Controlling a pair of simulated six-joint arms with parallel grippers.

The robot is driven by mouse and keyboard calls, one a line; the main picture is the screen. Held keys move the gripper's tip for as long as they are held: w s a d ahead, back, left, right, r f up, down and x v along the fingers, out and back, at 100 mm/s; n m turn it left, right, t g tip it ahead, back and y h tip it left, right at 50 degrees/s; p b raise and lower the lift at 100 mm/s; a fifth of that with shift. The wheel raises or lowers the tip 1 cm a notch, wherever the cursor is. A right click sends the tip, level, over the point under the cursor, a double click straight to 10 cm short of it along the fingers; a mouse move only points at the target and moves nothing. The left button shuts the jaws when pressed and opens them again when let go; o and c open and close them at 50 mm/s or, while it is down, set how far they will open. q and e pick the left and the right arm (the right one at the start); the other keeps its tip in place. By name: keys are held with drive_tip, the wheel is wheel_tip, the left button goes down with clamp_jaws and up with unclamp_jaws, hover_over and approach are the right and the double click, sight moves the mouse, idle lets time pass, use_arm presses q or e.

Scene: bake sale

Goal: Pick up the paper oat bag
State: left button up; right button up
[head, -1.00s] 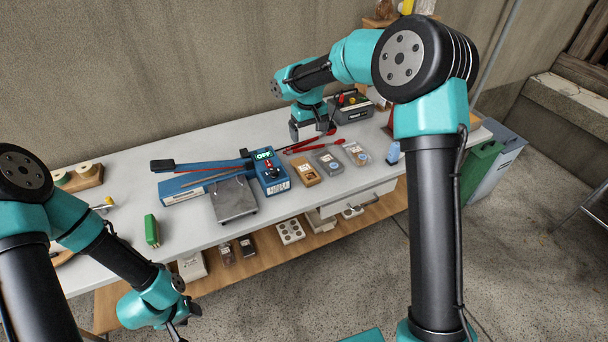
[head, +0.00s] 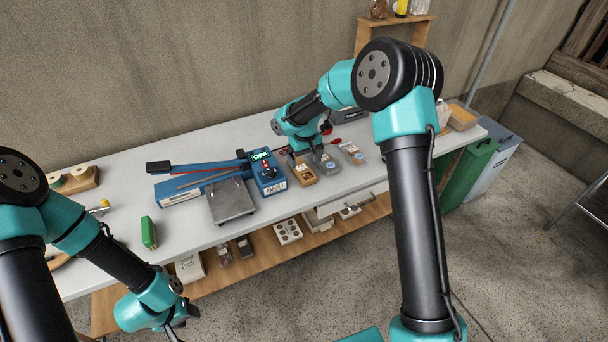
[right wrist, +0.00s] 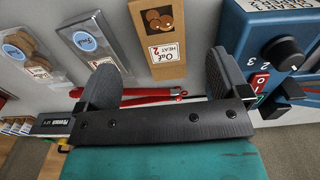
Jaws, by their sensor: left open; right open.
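The paper oat bag (head: 304,175) is a brown packet lying flat on the bench, right of the blue sealer. In the right wrist view the oat bag (right wrist: 160,56) shows a cookie picture and a white label reading "Oat HEAT 2". My right gripper (head: 302,155) is over the bag's far end. In the right wrist view the jaws of my right gripper (right wrist: 163,78) are open and empty, with the bag showing between and beyond the fingers. Its height above the bag is hard to judge. My left gripper (head: 178,322) is open, low in front of the bench and far from the bag.
A silver packet (head: 325,164) and a clear cookie packet (head: 352,153) lie right of the bag. The blue sealer's control box (head: 270,178) stands close on its left, beside a grey plate (head: 232,201). Red-handled tongs (right wrist: 150,93) lie behind the bag.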

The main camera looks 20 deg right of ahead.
sight(305, 172)
drive_tip(key=shift+f, duration=0.7)
drive_tip(key=shift+f, duration=2.6)
drive_tip(key=shift+c, duration=0.2)
drive_tip(key=c, duration=0.7)
